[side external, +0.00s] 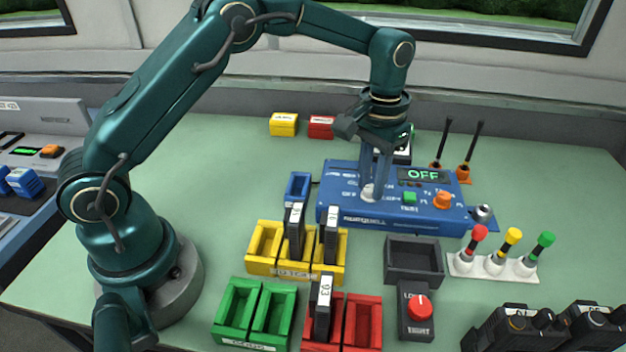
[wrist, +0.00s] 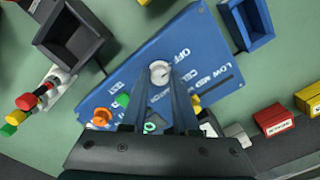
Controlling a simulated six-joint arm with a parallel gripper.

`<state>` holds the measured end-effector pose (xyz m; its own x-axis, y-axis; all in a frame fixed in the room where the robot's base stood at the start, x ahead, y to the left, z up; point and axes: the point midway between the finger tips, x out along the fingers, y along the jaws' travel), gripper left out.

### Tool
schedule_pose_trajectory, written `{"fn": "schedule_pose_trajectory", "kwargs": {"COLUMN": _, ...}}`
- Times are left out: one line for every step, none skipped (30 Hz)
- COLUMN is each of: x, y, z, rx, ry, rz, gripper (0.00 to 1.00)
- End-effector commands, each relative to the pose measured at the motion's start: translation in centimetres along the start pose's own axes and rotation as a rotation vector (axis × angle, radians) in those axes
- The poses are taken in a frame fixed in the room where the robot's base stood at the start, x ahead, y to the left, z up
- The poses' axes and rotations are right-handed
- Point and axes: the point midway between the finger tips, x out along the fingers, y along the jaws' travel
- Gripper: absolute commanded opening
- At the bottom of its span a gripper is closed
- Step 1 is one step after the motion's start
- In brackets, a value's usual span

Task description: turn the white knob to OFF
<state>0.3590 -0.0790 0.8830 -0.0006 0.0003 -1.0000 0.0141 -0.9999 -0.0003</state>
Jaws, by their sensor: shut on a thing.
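The blue control box (side external: 385,219) stands upright on the green table, and its lit display (side external: 422,175) reads OFF in green. The white knob (side external: 368,194) is on the left part of its sloped face. My gripper (side external: 373,182) points down at the box and is shut on the white knob. In the wrist view the knob (wrist: 159,71) shows between and just beyond the fingertips, near the printed OFF label. The fingers hide part of the knob, so I cannot tell exactly where its mark points.
A green button (side external: 410,198) and an orange knob (side external: 442,200) are right of the white knob. Yellow bins (side external: 262,246), a grey tray (side external: 414,277) and a white base with coloured levers (side external: 494,268) stand in front. Upright orange-based levers (side external: 463,172) stand behind.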

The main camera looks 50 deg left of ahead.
Motion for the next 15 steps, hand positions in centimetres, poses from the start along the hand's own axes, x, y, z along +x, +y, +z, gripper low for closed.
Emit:
{"fn": "schedule_pose_trajectory", "kwargs": {"x": -0.14, "y": 0.03, "z": -0.01, "rx": -0.003, "ry": 0.001, "rz": 0.002, "gripper": 0.0}}
{"fn": "schedule_pose_trajectory", "kwargs": {"x": -0.14, "y": 0.03, "z": -0.01, "rx": -0.003, "ry": 0.001, "rz": 0.002, "gripper": 0.0}}
{"fn": "schedule_pose_trajectory", "kwargs": {"x": -0.14, "y": 0.03, "z": -0.02, "rx": -0.003, "ry": 0.002, "rz": 0.002, "gripper": 0.0}}
{"fn": "schedule_pose_trajectory", "kwargs": {"x": -0.14, "y": 0.03, "z": -0.02, "rx": -0.003, "ry": 0.002, "rz": 0.002, "gripper": 0.0}}
{"fn": "schedule_pose_trajectory", "kwargs": {"x": -0.14, "y": 0.03, "z": -0.02, "rx": -0.003, "ry": 0.002, "rz": 0.002, "gripper": 0.0}}
{"fn": "schedule_pose_trajectory", "kwargs": {"x": -0.14, "y": 0.03, "z": -0.02, "rx": -0.003, "ry": 0.002, "rz": 0.002, "gripper": 0.0}}
{"fn": "schedule_pose_trajectory", "kwargs": {"x": -0.14, "y": 0.03, "z": -0.02, "rx": -0.003, "ry": 0.002, "rz": 0.002, "gripper": 0.0}}
{"fn": "schedule_pose_trajectory", "kwargs": {"x": -0.14, "y": 0.03, "z": -0.02, "rx": -0.003, "ry": 0.002, "rz": 0.002, "gripper": 0.0}}
{"fn": "schedule_pose_trajectory", "kwargs": {"x": -0.15, "y": 0.03, "z": -0.02, "rx": -0.003, "ry": 0.002, "rz": 0.002, "gripper": 0.0}}
{"fn": "schedule_pose_trajectory", "kwargs": {"x": -0.15, "y": 0.03, "z": -0.03, "rx": -0.003, "ry": 0.002, "rz": 0.002, "gripper": 0.36}}
{"fn": "schedule_pose_trajectory", "kwargs": {"x": -0.14, "y": 0.03, "z": -0.02, "rx": -0.003, "ry": 0.002, "rz": 0.002, "gripper": 0.47}}
{"fn": "schedule_pose_trajectory", "kwargs": {"x": -0.13, "y": 0.03, "z": -0.03, "rx": -0.002, "ry": 0.002, "rz": 0.002, "gripper": 0.58}}
{"fn": "schedule_pose_trajectory", "kwargs": {"x": -0.11, "y": 0.02, "z": -0.02, "rx": -0.002, "ry": 0.002, "rz": 0.001, "gripper": 0.58}}
{"fn": "schedule_pose_trajectory", "kwargs": {"x": -0.1, "y": 0.02, "z": -0.02, "rx": -0.002, "ry": 0.002, "rz": 0.001, "gripper": 0.58}}
{"fn": "schedule_pose_trajectory", "kwargs": {"x": -0.09, "y": 0.02, "z": -0.02, "rx": -0.002, "ry": 0.001, "rz": 0.001, "gripper": 0.58}}
